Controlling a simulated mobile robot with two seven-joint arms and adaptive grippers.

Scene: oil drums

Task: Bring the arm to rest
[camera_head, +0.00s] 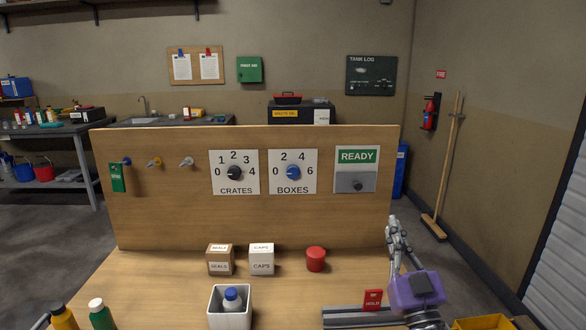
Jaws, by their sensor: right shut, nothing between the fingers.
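My right gripper (396,226) shows at the right of the head view, on a purple-and-grey wrist. Its fingers point up, are shut and hold nothing. It is in front of the right edge of the upright wooden panel (150,215), above the right side of the wooden bench (170,285). I cannot tell whether it touches the panel. My left gripper is not in view.
The panel carries a CRATES dial (234,173), a BOXES dial (293,173) and a READY plate (356,158). On the bench are a SEALS box (219,266), a CAPS box (262,264), a red cap (316,259), a white bin (230,318) and a red HOLD tag (373,299).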

